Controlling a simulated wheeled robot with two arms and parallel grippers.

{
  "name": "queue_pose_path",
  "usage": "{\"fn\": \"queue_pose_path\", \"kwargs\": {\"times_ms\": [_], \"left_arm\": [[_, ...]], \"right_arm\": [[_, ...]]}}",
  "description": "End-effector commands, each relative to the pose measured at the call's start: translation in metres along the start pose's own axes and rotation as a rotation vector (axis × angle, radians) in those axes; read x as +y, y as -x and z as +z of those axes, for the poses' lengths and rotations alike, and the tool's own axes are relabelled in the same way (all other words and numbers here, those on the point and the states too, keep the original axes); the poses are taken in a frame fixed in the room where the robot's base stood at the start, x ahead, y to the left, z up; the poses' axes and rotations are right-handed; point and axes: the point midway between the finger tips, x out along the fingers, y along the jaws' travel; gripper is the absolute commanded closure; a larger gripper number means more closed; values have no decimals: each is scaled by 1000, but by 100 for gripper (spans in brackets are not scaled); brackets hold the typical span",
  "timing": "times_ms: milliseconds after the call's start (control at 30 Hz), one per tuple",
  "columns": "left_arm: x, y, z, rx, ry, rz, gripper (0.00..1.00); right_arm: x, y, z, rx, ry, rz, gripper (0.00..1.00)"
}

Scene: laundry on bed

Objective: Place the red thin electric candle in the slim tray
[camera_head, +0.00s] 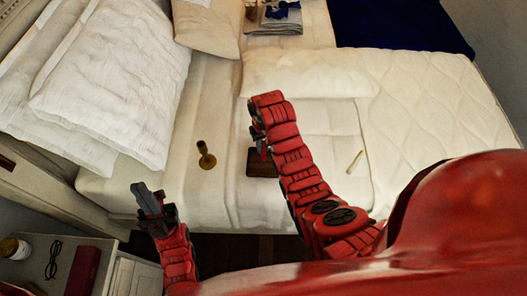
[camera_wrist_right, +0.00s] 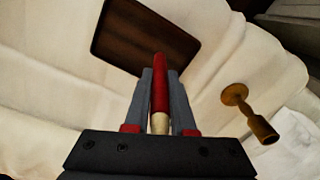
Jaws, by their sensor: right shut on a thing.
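The red thin candle (camera_wrist_right: 159,85) has a red body and a cream end. My right gripper (camera_wrist_right: 160,100) is shut on it in the right wrist view, with a grey finger on each side. The slim tray (camera_wrist_right: 150,32), dark brown and flat with a raised rim, lies on the bed beyond the fingertips. In the head view my right gripper (camera_head: 261,143) is over or beside the far edge of the tray (camera_head: 262,167); its height is unclear. The arm hides part of the tray. My left gripper (camera_head: 148,198) is near the bed's front left edge, apart from the tray; its jaw opening is unclear.
A brass candlestick (camera_head: 206,156) stands left of the tray, also in the wrist view (camera_wrist_right: 249,112). A pale thin stick (camera_head: 355,161) lies right of my right arm. White pillows (camera_head: 115,75) fill the upper left. A nightstand holds glasses (camera_head: 54,260) and a dark red book (camera_head: 83,270).

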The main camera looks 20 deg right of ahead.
Motion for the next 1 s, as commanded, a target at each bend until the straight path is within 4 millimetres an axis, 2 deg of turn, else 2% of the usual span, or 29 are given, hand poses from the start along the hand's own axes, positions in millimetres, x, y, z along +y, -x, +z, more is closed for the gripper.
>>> {"fn": "queue_pose_path", "kwargs": {"times_ms": [233, 500, 900, 933, 1000], "left_arm": [[0, -6, -1, -1, 0, 0, 100], [-1, -23, -4, 0, 0, 0, 100], [-1, -19, -3, 0, 0, 0, 100], [-1, -20, -3, 0, 0, 0, 100], [-1, -20, -3, 0, 0, 0, 100]], "right_arm": [[3, -1, -7, -1, -1, 0, 100], [3, -30, -6, -5, 0, -1, 100], [3, -39, -7, 2, -1, 0, 100], [3, -38, -7, 2, -1, 0, 73], [3, -38, -7, 2, -1, 0, 61]]}}
